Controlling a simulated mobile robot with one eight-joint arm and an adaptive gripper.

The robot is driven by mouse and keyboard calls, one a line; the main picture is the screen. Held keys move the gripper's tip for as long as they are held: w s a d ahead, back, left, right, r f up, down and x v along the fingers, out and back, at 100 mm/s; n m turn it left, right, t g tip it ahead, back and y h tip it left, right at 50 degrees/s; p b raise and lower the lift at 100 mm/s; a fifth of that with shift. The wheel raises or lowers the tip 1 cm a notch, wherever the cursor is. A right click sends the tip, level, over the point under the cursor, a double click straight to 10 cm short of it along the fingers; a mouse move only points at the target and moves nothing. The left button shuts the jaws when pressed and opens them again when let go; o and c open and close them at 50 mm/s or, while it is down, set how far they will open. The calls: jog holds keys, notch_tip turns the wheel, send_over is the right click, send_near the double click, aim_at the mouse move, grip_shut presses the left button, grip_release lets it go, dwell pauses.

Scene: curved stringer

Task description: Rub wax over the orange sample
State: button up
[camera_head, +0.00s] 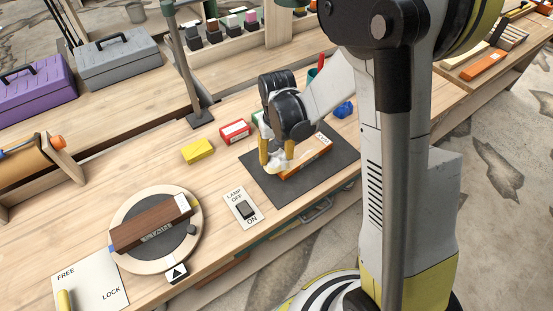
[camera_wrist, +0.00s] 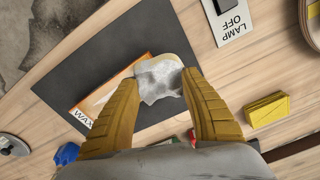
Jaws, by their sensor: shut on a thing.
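The orange sample (camera_head: 305,161) lies on a dark mat (camera_head: 260,177). In the wrist view the sample (camera_wrist: 98,97) shows as an orange-edged strip with a pale top and "WAX" lettering at its near end. My gripper (camera_head: 275,160) points down over the sample's left end. Its yellow fingers (camera_wrist: 162,85) are shut on a crumpled grey-white cloth (camera_wrist: 158,78) with a cream edge. The cloth covers the far end of the sample in the wrist view and appears to touch it, though contact is hard to confirm.
A yellow block (camera_head: 198,151), a red box (camera_head: 235,131) and a blue lump (camera_head: 343,109) lie around the mat. A lamp switch plate (camera_head: 243,207) and a round turntable (camera_head: 157,229) are to the left. A lamp post (camera_head: 188,70) stands behind.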

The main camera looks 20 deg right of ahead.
jog(key=shift+d+r, duration=0.2)
jog(key=shift+r, duration=0.35)
jog(key=shift+r+p, duration=1.8)
jog(key=shift+r, duration=0.6)
